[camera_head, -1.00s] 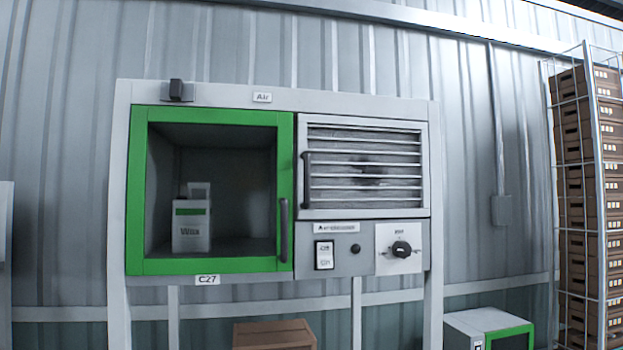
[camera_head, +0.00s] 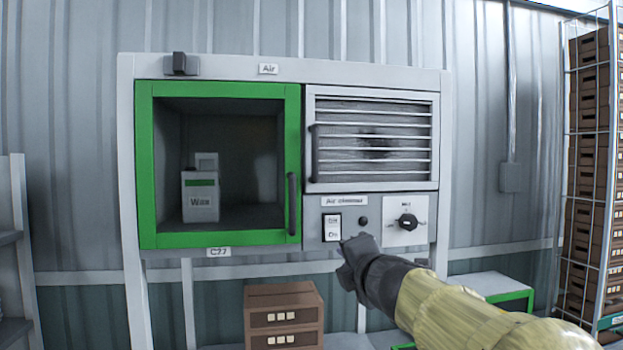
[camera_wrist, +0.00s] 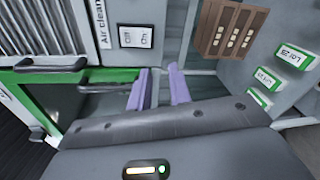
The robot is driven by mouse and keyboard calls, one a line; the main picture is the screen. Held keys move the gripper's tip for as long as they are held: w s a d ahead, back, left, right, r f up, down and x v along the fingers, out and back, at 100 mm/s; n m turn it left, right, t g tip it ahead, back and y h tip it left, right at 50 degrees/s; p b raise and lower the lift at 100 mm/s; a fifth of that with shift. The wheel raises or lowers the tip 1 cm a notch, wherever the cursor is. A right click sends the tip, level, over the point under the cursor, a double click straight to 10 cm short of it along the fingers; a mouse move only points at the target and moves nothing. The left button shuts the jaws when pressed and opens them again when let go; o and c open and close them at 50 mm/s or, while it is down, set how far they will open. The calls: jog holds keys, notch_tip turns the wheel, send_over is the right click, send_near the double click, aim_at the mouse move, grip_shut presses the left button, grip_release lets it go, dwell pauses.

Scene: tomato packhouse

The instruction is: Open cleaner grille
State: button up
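The cleaner grille (camera_head: 375,145) is a pale slatted panel, shut, at the upper right of the white cabinet in the head view. Its dark upright handle (camera_head: 315,150) is at its left edge. The grille shows in part at the upper left of the wrist view (camera_wrist: 22,35), with its handle (camera_wrist: 50,64). My gripper (camera_head: 350,258) is in front of the cabinet, below the grille and switch panel, apart from the handle. In the wrist view its two purple fingers (camera_wrist: 159,75) stand apart with nothing between them. A dark patch marks the grille's slats.
A green-framed door (camera_head: 145,170) with a dark handle (camera_head: 293,205) is left of the grille; a box stands behind it. Below the grille are a switch (camera_head: 332,228) and rotary knob (camera_head: 407,222). A brown drawer box (camera_head: 283,297) stands below. A crate rack (camera_head: 590,160) stands right.

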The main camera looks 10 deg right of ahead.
aim_at(316, 152)
jog(key=s+r+n+y+p, duration=0.1)
jog(key=s+r+n, duration=0.2)
jog(key=r+n, duration=0.5)
jog(key=s+r+n+t+y+p, duration=0.1)
jog(key=s+r+n, duration=0.3)
jog(key=r+n, duration=0.4)
notch_tip(316, 152, up, 4)
jog(key=shift+a+y, duration=0.3)
jog(key=shift+a, duration=0.1)
jog(key=shift+w, duration=0.15)
jog(key=w+a+p, duration=0.1)
jog(key=w+p, duration=0.1)
jog(key=w, duration=0.3)
jog(key=w+a+p, duration=0.1)
jog(key=w, duration=0.5)
jog(key=w+a+p, duration=0.1)
jog(key=w+p, duration=0.1)
jog(key=w, duration=0.4)
jog(key=shift+a+p, duration=0.2)
jog(key=shift+p, duration=0.1)
jog(key=shift+s, duration=0.25)
jog(key=shift+w, duration=0.1)
grip_shut()
